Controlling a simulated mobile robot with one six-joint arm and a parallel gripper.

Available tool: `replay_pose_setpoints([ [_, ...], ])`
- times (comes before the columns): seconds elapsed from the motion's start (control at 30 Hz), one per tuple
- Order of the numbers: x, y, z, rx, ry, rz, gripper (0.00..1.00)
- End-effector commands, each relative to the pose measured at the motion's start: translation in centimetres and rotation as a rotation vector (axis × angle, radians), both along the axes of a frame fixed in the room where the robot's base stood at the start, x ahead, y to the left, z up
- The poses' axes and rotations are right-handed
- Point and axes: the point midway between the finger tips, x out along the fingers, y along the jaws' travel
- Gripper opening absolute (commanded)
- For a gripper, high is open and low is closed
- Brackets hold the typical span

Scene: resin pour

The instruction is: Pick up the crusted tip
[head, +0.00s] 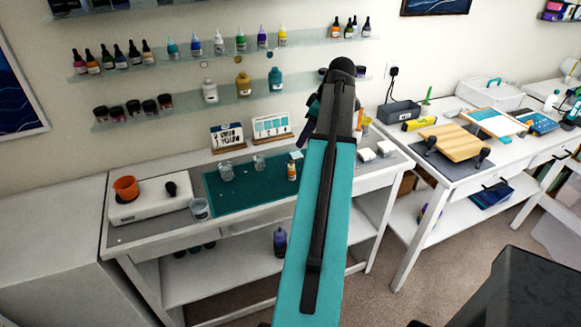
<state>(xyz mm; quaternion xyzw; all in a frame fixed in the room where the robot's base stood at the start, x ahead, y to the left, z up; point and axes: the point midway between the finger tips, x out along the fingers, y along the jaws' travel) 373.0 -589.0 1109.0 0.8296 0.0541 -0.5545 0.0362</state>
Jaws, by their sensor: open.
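I cannot make out a crusted tip anywhere in the head view. A small bottle with an orange-and-white label (292,171) stands upright on the green mat (232,196); whether its tip is crusted is too small to tell. My teal and black arm rises through the middle of the view and covers part of the worktable. The fingers of my gripper are hidden behind the arm's dark upper end, so I cannot see what is near them.
Clear cups (226,173) stand on the mat, with another cup (200,209) left of it. A white scale (143,202) carries an orange cup (126,188). Display cards (272,127) stand behind. A wooden board (455,143) lies on the right table. Bottles fill wall shelves (150,66).

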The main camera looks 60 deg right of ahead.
Motion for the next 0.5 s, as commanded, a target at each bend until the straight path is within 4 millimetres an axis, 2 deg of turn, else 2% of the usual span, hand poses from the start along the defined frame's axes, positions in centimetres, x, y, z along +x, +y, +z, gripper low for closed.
replay_pose_setpoints([
  [0.27,-0.9,-0.7,-0.3,0.001,0.000,-0.017,0.44],
  [0.5,-0.5,-0.8,-2.0,0.002,0.001,-0.022,0.44],
])
